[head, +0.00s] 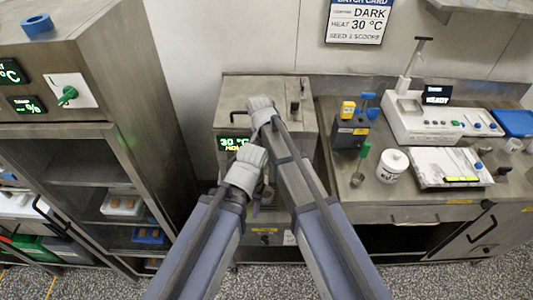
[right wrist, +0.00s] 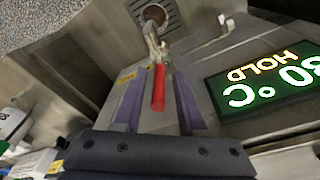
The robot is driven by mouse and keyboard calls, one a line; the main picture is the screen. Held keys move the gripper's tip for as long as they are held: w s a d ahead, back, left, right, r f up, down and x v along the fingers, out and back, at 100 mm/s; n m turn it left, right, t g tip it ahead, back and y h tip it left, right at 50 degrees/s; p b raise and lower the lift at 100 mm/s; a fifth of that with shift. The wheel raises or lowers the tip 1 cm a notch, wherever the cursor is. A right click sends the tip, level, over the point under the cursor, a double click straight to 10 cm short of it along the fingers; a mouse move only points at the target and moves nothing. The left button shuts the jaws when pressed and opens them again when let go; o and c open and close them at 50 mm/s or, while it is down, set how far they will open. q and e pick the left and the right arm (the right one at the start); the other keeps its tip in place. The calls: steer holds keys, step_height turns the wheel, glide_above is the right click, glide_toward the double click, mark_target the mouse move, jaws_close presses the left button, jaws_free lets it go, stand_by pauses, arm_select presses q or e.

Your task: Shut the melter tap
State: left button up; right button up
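The melter (head: 265,88) stands in the middle of the head view, its green display (head: 234,143) reading 30 °C. In the right wrist view, the tap's red handle (right wrist: 158,90) lies between the two fingers of my right gripper (right wrist: 160,76). The fingers are apart, with a gap visible on each side of the handle. The metal tap body (right wrist: 154,45) is just beyond the fingertips. In the head view, my arms hide the tap. My left gripper (head: 246,168) is in front of the melter, its fingers not clear to see.
A round brown-filled opening or cup (right wrist: 154,15) shows by a slotted grate (right wrist: 172,32) beyond the tap. A steel cabinet (head: 110,62) stands left. The bench (head: 400,200) at right carries a white machine (head: 430,122), a white tub (head: 392,166) and other items.

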steer(key=shift+o, duration=0.3)
steer(key=shift+r, duration=0.1)
step_height(320, 180, up, 8)
steer(key=p, duration=0.7)
steer(key=shift+s+a+f+p, duration=0.2)
steer(key=shift+s+a+p, duration=0.1)
steer(key=shift+s+p, duration=0.1)
